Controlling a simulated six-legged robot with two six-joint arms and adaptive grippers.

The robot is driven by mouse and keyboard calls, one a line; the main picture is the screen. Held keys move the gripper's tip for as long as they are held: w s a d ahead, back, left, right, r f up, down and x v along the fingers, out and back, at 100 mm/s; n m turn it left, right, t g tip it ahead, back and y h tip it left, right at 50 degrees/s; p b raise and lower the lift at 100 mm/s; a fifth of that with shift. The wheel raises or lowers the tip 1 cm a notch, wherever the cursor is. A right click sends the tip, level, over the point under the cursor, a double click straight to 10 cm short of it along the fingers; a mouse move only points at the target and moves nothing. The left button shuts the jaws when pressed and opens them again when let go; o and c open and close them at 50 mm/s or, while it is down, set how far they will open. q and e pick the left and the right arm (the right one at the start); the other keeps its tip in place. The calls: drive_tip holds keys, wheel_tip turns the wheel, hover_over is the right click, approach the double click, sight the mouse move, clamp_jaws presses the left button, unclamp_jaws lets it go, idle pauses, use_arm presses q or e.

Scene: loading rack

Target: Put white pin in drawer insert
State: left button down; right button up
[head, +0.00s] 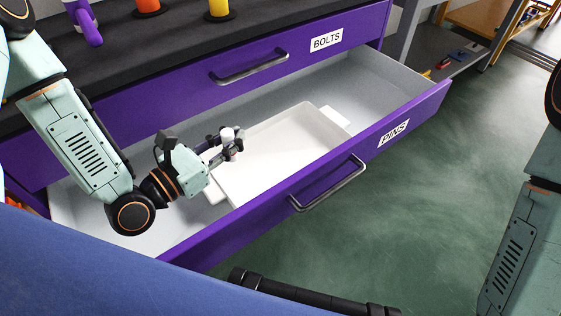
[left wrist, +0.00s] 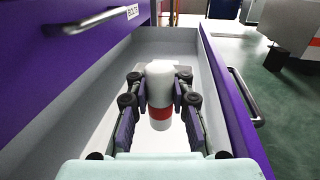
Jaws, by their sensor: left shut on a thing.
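The white pin (head: 227,134) is held upright, or nearly so, in my left gripper (head: 230,147), which is shut on it. In the left wrist view the pin (left wrist: 159,82) has a red band at its lower part and sits between the two fingers. The white drawer insert (head: 285,150) is a shallow tray with end tabs, lying in the open drawer (head: 420,108) labelled PINS. The pin is over the left end of the insert in the head view. I cannot tell how high it is above the insert. No pin shows in the insert. My right gripper is out of view.
Above is a shut drawer labelled BOLTS (head: 190,98) with a metal handle (head: 250,68). Orange (head: 148,6) and yellow (head: 219,9) items stand on the dark worktop (head: 180,35). The PINS drawer's handle (head: 330,185) juts outward. Green floor (head: 410,200) is open to the right.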

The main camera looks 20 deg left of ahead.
use_arm(q)
drive_tip(key=shift+w+a+f+b, duration=0.1)
drive_tip(key=shift+a+f+b, duration=0.4)
drive_tip(key=shift+f, duration=0.4)
wheel_tip(320, 180, down, 6)
drive_tip(key=b, duration=0.3)
drive_tip(key=shift+a+f+b, duration=0.1)
drive_tip(key=shift+f+b, duration=0.05)
drive_tip(key=shift+b, duration=0.15)
drive_tip(key=shift+f, duration=0.45)
drive_tip(key=shift+f+b, duration=1.05)
drive_tip(key=shift+f, duration=0.45)
drive_tip(key=shift+r, duration=0.1)
drive_tip(key=c, duration=1.8)
unclamp_jaws()
drive_tip(key=shift+f, duration=0.2)
drive_tip(key=o, duration=0.6)
